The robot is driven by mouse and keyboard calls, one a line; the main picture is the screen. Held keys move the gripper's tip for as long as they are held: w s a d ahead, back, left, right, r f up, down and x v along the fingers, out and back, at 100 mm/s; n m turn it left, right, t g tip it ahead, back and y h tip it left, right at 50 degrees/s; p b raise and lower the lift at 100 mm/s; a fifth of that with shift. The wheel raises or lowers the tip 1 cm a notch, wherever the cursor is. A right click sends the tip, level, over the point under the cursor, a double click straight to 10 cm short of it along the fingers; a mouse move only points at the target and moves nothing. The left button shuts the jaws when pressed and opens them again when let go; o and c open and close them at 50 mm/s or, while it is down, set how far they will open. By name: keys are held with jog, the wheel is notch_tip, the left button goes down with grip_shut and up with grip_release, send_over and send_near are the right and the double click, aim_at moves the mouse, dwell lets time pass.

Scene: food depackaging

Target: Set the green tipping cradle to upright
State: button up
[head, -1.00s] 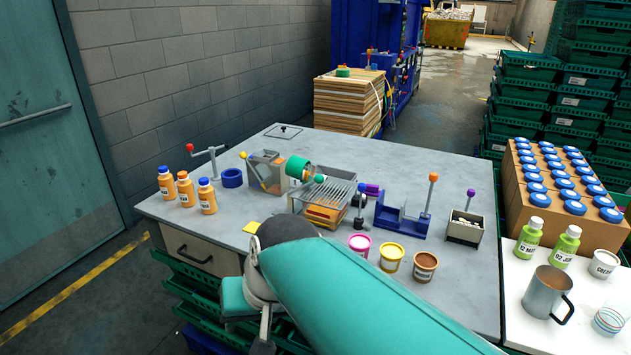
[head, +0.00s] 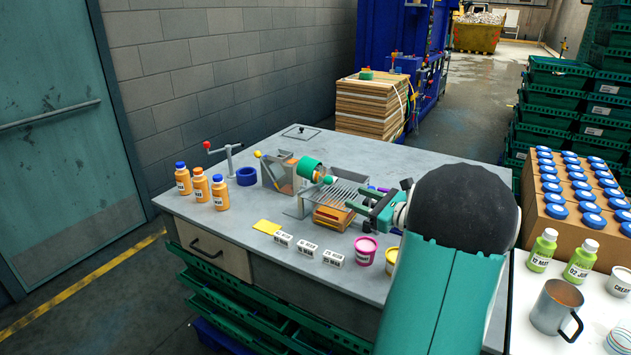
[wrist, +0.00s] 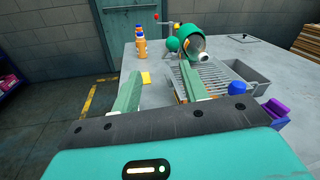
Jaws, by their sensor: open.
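The green tipping cradle (head: 309,167) is a teal cylinder with a green ball knob (head: 327,180), above the left end of a wire rack (head: 350,192) on the grey table. In the wrist view the cradle (wrist: 186,35) is tilted, its open end toward the camera and down over the rack. A bottle with a white cap (wrist: 204,57) shows in its mouth. The green knob (wrist: 172,44) sticks out to its left. My gripper (head: 359,200) is open and empty, right of the cradle and apart from it. Its two fingers (wrist: 160,70) point toward the cradle and rack.
Orange bottles (head: 200,184) and a blue ring (head: 247,176) stand left. White labelled blocks (head: 307,249), a yellow card (head: 267,227) and a pink tub (head: 365,250) lie in front. A blue ball (wrist: 237,88) is right of the fingers.

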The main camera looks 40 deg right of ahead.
aim_at(328, 181)
jog(key=shift+m+h, duration=0.3)
jog(key=shift+m, duration=0.1)
jog(key=w, duration=0.8)
jog(key=w+d, duration=0.1)
jog(key=w, duration=0.4)
jog(key=shift+f, duration=0.2)
jog(key=shift+c, duration=0.4)
grip_shut()
